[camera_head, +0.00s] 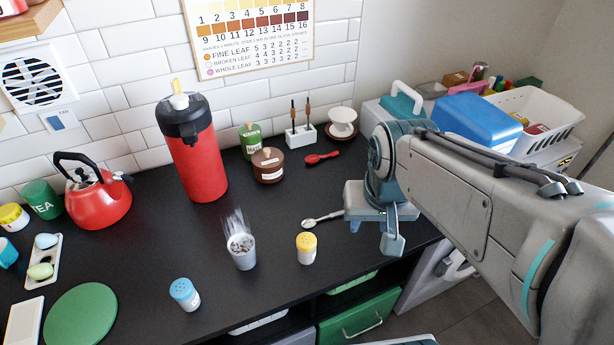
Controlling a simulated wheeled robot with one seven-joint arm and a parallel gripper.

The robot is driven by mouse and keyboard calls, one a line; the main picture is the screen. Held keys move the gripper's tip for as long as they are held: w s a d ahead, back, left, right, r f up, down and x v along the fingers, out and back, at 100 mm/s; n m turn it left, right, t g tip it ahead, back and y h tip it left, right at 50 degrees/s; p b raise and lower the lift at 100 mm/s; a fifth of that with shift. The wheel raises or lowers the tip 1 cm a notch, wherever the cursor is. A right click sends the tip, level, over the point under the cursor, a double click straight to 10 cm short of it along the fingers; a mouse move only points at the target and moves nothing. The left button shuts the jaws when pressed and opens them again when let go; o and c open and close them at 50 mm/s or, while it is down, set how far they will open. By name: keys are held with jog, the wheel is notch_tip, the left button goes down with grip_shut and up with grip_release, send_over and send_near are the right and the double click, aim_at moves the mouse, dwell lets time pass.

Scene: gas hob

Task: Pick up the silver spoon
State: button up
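The silver spoon (322,218) lies flat on the black counter (275,222), right of centre. Its bowl points left and its handle runs right towards my gripper. My gripper (374,235) hangs just right of the handle, near the counter's front right edge. Its two fingers point down and are spread apart, with nothing seen between them. The handle's end meets the gripper's outline in the picture; I cannot tell whether they touch or whether the tip is hidden.
A yellow-lidded shaker (306,248) stands in front of the spoon. A steaming grey cup (241,250) is to its left. A red spoon (322,158) and a brown jar (267,165) lie behind. A tall red flask (194,150) stands farther left. Bare counter surrounds the silver spoon.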

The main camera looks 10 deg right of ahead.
jog(key=w+f+m+g+b, duration=0.1)
jog(key=w+f+m+b, duration=0.1)
jog(key=w+m, duration=0.7)
jog(key=m+g+b, duration=0.2)
jog(key=m, duration=0.3)
send_over(330, 217)
jog(key=w+d, duration=0.2)
jog(key=d, duration=0.1)
notch_tip(330, 217, down, 4)
notch_tip(330, 217, down, 8)
jog(key=shift+w+f, duration=0.1)
jog(key=shift+f, duration=0.05)
jog(key=f, duration=0.3)
jog(key=d+f, duration=0.1)
jog(key=shift+s+f, duration=0.15)
jog(key=shift+s, duration=0.15)
jog(key=shift+a+f, duration=0.1)
jog(key=shift+f, duration=0.4)
grip_shut()
